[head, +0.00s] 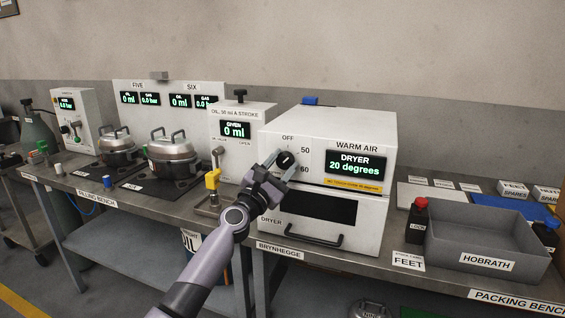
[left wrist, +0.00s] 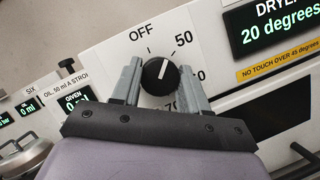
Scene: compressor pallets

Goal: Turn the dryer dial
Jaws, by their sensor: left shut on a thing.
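The dryer (head: 378,135) is a white box on the bench, with a display (head: 354,163) reading 20 degrees. Its black round dial (head: 286,159) is on the front, left of the display, with OFF, 50, 60 and 70 marks around it. In the left wrist view the dial (left wrist: 160,76) has a white pointer line aimed between OFF and 50. My left gripper (head: 280,163) is at the dial, one finger on each side, shut on it. The gripper's fingers (left wrist: 160,82) also flank the dial in the wrist view and hide part of the lower marks. My right gripper is not in view.
Below the dial is the dryer's dark window and door handle (head: 313,238). Right are a grey tray (head: 485,238) and a dark red-capped bottle (head: 418,220).

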